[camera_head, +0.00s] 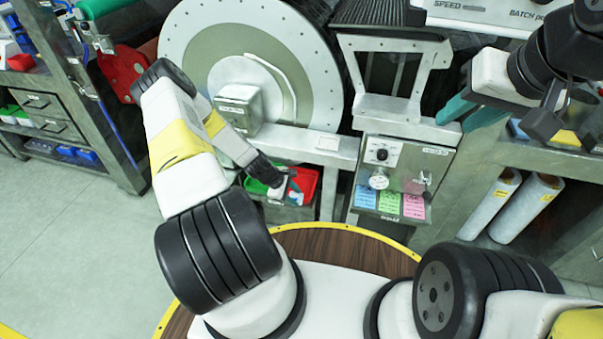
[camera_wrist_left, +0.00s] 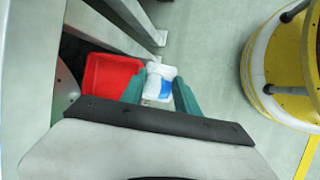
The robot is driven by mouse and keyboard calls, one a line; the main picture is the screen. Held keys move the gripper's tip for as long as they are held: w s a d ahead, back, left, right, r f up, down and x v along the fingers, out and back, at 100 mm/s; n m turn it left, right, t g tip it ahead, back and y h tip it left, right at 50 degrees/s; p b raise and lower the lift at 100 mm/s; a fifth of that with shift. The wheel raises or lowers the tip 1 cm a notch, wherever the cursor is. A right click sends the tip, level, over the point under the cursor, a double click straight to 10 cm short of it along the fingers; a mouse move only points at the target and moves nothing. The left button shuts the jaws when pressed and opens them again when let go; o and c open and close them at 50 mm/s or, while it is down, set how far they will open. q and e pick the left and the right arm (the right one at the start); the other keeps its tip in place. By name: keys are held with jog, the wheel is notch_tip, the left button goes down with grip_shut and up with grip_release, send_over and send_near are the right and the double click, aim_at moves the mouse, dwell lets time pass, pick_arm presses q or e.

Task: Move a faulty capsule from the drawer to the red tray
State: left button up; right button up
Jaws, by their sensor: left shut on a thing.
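My left gripper (camera_head: 284,188) is low in front of the drum machine, over the bins there. In the left wrist view its teal fingers (camera_wrist_left: 158,97) are shut on a white object, which I take to be the capsule (camera_wrist_left: 153,80). A white and blue patch shows beside and behind it, and I cannot tell whether it belongs to the capsule. The red tray (camera_head: 306,182) is just right of the gripper; in the wrist view it (camera_wrist_left: 108,76) is left of the fingers. My right gripper (camera_head: 453,122) is raised at the right, its teal fingers apart and empty. I cannot clearly make out the drawer.
A green bin (camera_head: 254,186) is left of the gripper. The large drum (camera_head: 300,70) stands behind, with a control panel (camera_head: 404,165) to the right. A grey cabinet (camera_head: 45,115) stands at far left. The floor (camera_head: 75,235) at left is clear.

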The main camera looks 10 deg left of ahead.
pick_arm(q)
jog(key=shift+w+d+f, duration=0.1)
jog(key=shift+w+f, duration=0.95)
jog(key=shift+w, duration=0.85)
jog(key=shift+w+f, duration=1)
jog(key=shift+w, duration=0.95)
jog(key=shift+w+d+f, duration=0.1)
jog(key=shift+w+f, duration=0.95)
jog(key=shift+w, duration=0.85)
jog(key=o, duration=0.7)
jog(key=shift+o, duration=0.2)
jog(key=v, duration=0.7)
jog(key=shift+s+a+r, duration=0.15)
jog(key=shift+r, duration=0.2)
jog(key=shift+a, duration=0.1)
